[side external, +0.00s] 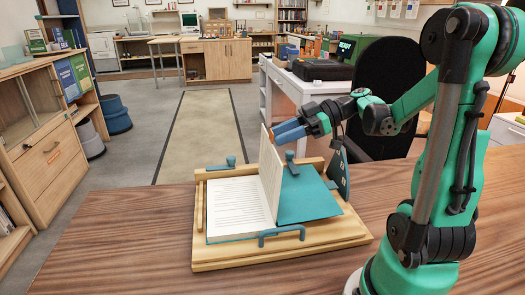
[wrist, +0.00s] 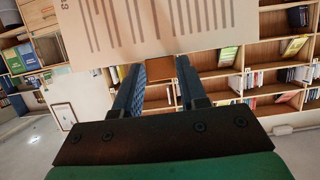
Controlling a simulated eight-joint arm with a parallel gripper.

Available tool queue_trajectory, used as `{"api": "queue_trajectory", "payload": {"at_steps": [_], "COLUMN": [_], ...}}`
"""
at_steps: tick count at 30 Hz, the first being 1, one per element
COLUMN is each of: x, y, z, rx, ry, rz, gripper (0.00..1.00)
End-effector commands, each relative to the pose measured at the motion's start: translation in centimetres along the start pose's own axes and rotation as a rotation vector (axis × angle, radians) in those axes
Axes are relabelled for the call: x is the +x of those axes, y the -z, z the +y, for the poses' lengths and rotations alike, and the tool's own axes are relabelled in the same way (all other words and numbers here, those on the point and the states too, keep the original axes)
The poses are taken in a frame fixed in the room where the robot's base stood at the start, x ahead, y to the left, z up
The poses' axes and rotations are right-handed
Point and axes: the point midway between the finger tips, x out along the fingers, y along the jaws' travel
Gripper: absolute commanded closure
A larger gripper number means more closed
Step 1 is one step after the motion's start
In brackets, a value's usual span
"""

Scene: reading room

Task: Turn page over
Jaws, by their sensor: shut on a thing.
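An open book lies on a wooden book stand (side external: 225,256) on the table. Its left page block (side external: 237,212) is white with printed lines and lies flat. One page (side external: 270,175) stands nearly upright near the spine. The right side shows the bare teal cover (side external: 308,203). My gripper (side external: 288,130), with blue fingers, is at the upper edge of the standing page, on its right side, and is shut on it. In the wrist view the printed page (wrist: 160,25) spans the top, between and beyond the fingertips (wrist: 160,75). The exact contact is hard to make out.
Teal clamps stand on the holder at the back (side external: 231,164) and front (side external: 282,235). A dark teal panel (side external: 340,172) stands at its right edge. Wooden table (side external: 110,235) is clear on the left. A black chair (side external: 385,85) and white desk (side external: 290,85) stand behind.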

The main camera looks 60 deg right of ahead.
Motion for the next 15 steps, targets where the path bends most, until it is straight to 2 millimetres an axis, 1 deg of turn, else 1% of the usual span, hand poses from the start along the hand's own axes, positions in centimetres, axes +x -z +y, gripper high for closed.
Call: {"api": "queue_trajectory", "payload": {"at_steps": [1, 6, 11, 12, 14, 15], "x": [-0.6, -2.3, -3.4, -3.4, -3.3, -3.3], "y": [-0.7, -2.2, -3.5, -3.4, -3.3, -3.3], "z": [0.0, 0.0, 0.0, 0.0, 0.0, 0.0], "rx": [0.004, 0.004, 0.005, 0.003, 0.003, 0.003], "ry": [-0.004, -0.004, -0.003, -0.001, 0.0, 0.0], "rz": [-0.014, -0.015, -0.015, -0.014, -0.013, -0.013], "gripper": [1.0, 1.0, 1.0, 0.94, 0.77, 0.66]}}
